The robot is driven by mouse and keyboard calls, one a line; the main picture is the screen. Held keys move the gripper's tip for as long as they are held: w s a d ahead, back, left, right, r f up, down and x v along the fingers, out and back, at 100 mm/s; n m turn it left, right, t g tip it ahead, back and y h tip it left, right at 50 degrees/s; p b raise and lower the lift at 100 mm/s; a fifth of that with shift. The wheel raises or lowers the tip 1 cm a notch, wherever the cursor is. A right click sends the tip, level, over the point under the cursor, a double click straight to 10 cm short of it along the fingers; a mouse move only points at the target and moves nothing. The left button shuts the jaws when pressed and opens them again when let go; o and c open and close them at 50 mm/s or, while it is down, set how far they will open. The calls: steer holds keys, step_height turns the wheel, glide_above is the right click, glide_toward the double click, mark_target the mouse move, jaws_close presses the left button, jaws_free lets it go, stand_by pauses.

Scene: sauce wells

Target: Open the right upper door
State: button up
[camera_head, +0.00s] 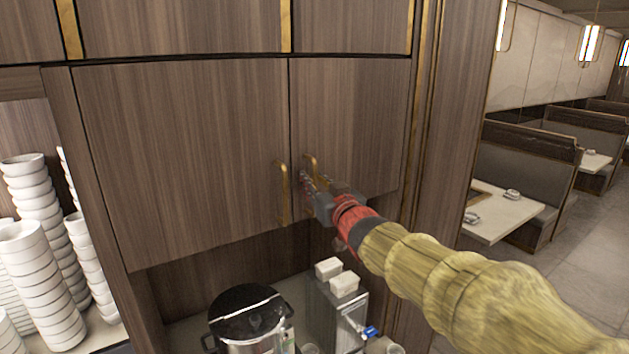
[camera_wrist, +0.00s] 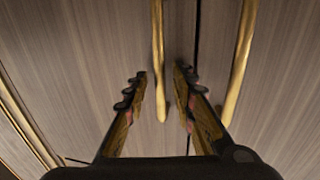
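The right upper door (camera_head: 350,110) is a brown wood panel and looks shut, flush with the left door (camera_head: 190,150). Its gold bar handle (camera_head: 311,162) is partly hidden behind my gripper (camera_head: 307,186). In the wrist view, my gripper (camera_wrist: 161,72) is open, with its two fingers apart on either side of this handle (camera_wrist: 158,55). A clear gap shows between the handle and each finger; I cannot tell how deep the handle sits between them. The left door's handle (camera_wrist: 240,65) lies just outside the fingers and also shows in the head view (camera_head: 283,193).
Below the doors stand a large pot (camera_head: 248,320) with a dark lid and a metal dispenser (camera_head: 335,312) with white boxes (camera_head: 344,283) on top. Stacked white bowls (camera_head: 40,285) fill the left shelf. A wood pillar (camera_head: 440,120) borders the right door. Booths lie beyond.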

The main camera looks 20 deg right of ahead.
steer(key=shift+c, duration=1.4)
jaws_close()
